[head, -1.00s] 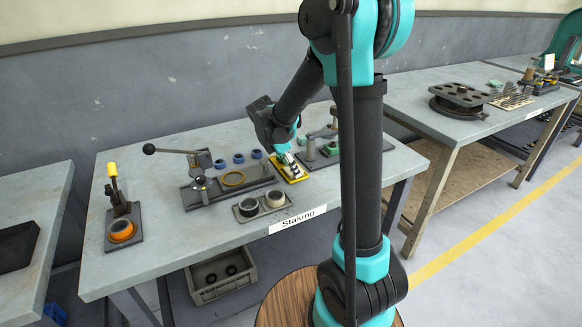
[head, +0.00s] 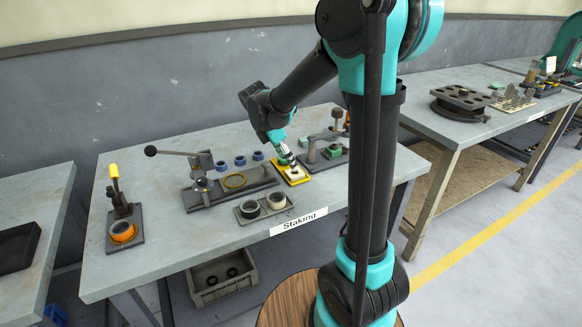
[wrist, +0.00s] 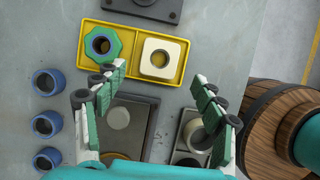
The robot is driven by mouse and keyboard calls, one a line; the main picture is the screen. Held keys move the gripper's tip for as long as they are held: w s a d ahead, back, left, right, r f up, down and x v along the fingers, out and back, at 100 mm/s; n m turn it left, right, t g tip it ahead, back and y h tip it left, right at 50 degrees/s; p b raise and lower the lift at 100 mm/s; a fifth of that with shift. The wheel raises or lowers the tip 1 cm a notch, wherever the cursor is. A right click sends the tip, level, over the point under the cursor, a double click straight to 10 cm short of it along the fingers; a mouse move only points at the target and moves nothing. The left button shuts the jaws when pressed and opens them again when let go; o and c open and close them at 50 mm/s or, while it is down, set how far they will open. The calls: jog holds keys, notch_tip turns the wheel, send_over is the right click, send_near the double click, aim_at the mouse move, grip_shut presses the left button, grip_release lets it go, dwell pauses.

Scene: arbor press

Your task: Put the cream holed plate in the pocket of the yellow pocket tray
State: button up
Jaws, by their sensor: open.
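The cream holed plate (wrist: 161,58) lies flat in the right-hand pocket of the yellow pocket tray (wrist: 126,70) in the wrist view, its square outline inside the pocket walls. A green lobed ring (wrist: 103,44) sits in the other pocket. In the head view the yellow tray (head: 303,180) is on the staking table, partly hidden by my gripper (head: 293,167). In the wrist view my gripper (wrist: 160,105) is open and empty, its fingers wide apart, with the plate beyond the fingertips and clear of them.
Several blue rings (wrist: 46,123) stand on the table beside the tray. A dark fixture (wrist: 128,125) and a grey tray with rings (head: 264,206) are close by. A lever press (head: 200,165) stands to the left, and another fixture (head: 330,152) stands behind the tray.

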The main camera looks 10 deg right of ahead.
jog(key=v, duration=0.6)
jog(key=shift+r, duration=0.25)
